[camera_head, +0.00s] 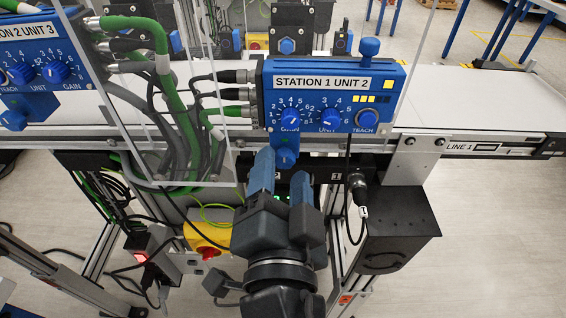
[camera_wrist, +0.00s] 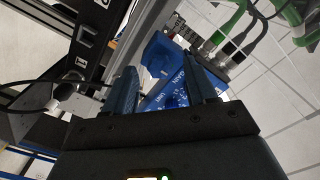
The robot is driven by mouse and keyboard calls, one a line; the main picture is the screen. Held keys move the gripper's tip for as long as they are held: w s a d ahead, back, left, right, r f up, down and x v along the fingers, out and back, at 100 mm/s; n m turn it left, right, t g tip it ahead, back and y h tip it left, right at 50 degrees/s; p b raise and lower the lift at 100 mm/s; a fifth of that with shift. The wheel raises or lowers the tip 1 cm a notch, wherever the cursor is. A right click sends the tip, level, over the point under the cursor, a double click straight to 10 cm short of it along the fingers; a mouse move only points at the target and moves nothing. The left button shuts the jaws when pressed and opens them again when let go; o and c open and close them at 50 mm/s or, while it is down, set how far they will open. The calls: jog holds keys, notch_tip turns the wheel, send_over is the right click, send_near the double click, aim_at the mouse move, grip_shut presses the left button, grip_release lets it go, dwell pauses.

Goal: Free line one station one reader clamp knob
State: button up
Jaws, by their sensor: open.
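The reader box (camera_head: 335,100) labelled "STATION 1 UNIT 2" is blue, with GAIN, UNIT and TEACH knobs on its face. It is mounted at the belt edge near a "LINE 1" plate (camera_head: 460,148). A blue knob (camera_head: 285,157) hangs under its lower left, and another blue knob (camera_head: 370,47) stands on its top right. Which is the clamp knob is not labelled. My gripper (camera_head: 282,168) is open just below the lower knob, with its fingertips towards it. In the wrist view, the blue knob (camera_wrist: 161,52) shows between the fingers, with the box (camera_wrist: 180,85) behind. Contact cannot be told.
Green and grey cables (camera_head: 175,100) run at the left of the box. A second box (camera_head: 40,65), "STATION 2 UNIT 3", is farther left. A yellow switch box (camera_head: 208,240) and a dark box (camera_head: 393,225) flank my gripper. The white belt (camera_head: 480,100) is clear at right.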

jog(key=shift+w, duration=0.55)
jog(key=shift+d, duration=0.1)
grip_shut()
